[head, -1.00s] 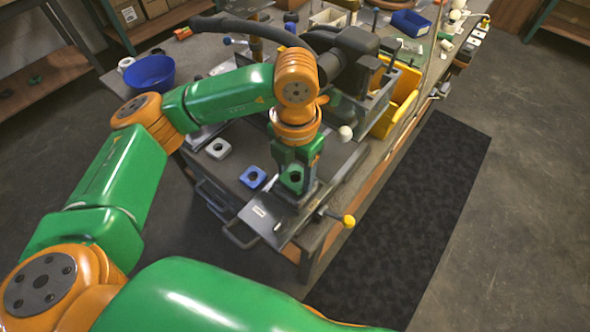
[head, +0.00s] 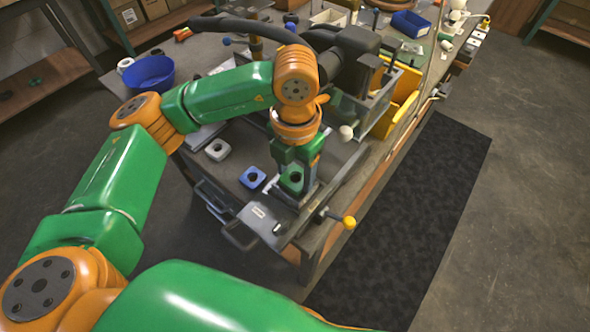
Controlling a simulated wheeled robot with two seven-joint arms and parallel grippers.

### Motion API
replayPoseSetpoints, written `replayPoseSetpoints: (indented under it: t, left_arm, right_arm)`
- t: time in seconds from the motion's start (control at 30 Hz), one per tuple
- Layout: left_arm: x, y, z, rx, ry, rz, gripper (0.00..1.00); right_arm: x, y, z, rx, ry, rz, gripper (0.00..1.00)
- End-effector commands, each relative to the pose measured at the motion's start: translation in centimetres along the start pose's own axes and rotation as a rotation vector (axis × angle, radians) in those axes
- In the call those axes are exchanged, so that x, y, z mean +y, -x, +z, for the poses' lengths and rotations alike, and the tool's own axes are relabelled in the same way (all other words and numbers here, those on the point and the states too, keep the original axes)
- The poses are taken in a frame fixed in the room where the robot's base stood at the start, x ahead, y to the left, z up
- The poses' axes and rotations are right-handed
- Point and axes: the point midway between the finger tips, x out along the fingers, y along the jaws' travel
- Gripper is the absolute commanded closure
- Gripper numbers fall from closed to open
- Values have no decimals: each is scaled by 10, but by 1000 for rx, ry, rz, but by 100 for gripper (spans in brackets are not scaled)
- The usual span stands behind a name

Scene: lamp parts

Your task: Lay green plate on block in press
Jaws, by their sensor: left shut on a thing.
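The green plate (head: 291,181) is a small square piece with a dark round hole. It shows at the lower end of my left arm, over the grey metal press (head: 262,219) at the table's near corner. My left gripper (head: 296,172) points down and is shut on the green plate; its fingertips are mostly hidden by the wrist. The block in the press is hidden under the plate and gripper, so I cannot tell whether the plate touches it. My right gripper is not in view.
A blue plate (head: 253,178) and a white plate (head: 218,150) lie left of the press. A yellow-knobbed lever (head: 348,222) sticks out at right. Behind stand a grey box (head: 372,110), a yellow bin (head: 399,105) and a blue bowl (head: 150,73). A dark mat lies on the floor.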

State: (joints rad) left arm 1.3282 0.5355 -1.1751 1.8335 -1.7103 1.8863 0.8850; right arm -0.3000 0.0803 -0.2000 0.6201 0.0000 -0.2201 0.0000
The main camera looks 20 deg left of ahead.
Motion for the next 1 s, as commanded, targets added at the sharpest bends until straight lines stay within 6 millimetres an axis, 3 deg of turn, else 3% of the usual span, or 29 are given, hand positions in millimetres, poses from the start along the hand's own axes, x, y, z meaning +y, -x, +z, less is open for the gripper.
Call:
replayPoseSetpoints:
  t: [1.0]
  left_arm:
    - [0,-1,0,0,0,0,93]
  right_arm:
    - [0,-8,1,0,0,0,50]
